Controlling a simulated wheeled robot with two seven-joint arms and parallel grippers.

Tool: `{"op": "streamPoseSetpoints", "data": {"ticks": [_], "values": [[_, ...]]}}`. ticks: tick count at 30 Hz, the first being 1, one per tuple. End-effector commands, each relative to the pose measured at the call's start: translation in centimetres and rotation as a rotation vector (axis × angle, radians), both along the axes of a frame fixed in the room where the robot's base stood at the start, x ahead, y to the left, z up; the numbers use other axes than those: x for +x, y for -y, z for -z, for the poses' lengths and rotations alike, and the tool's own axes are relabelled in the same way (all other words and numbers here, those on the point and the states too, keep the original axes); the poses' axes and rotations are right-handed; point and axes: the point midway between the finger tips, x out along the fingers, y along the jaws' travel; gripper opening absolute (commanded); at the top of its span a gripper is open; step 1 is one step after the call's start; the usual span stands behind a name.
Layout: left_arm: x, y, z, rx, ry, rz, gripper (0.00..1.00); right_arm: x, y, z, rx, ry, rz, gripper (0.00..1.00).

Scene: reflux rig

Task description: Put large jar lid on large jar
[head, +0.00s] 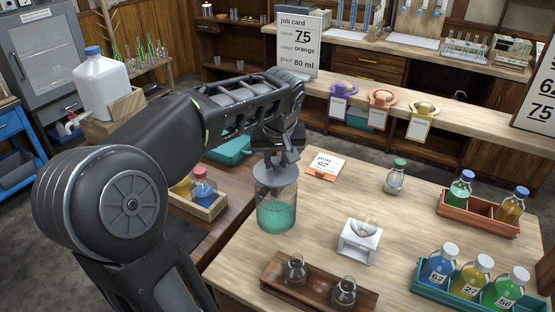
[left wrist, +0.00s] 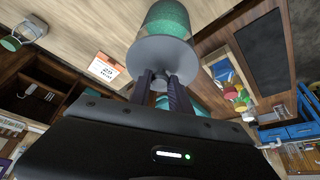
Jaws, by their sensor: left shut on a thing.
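The large jar (head: 277,215) is clear glass with teal-green contents and stands on the wooden table near its left edge. The large jar lid (head: 266,174) is a grey disc at the jar's mouth. My left gripper (head: 279,158) is directly over the jar and shut on the lid's knob. In the left wrist view the lid (left wrist: 162,62) is between the gripper fingers (left wrist: 161,88) and the jar (left wrist: 168,22). The lid hides the jar's mouth, so I cannot tell whether it touches the rim. My right gripper is not in view.
A white stand (head: 359,243) and a brown rack (head: 317,285) with small flasks are right and front of the jar. A card (head: 325,164) and a green-capped bottle (head: 396,178) stand behind. Bottle trays (head: 478,215) line the right side. A wooden bottle box (head: 205,208) is left.

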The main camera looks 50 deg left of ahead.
Motion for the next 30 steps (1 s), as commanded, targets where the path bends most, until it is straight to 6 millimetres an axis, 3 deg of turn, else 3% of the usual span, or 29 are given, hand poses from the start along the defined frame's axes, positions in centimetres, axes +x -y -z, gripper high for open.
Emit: {"op": "streamPoseSetpoints", "data": {"ticks": [8,30], "values": [[0.0,0.0,1.7,0.0,0.0,-0.001,0.0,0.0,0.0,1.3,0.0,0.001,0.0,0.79],[0.0,0.0,2.6,0.0,0.0,0.0,0.0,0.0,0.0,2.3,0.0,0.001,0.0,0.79]]}}
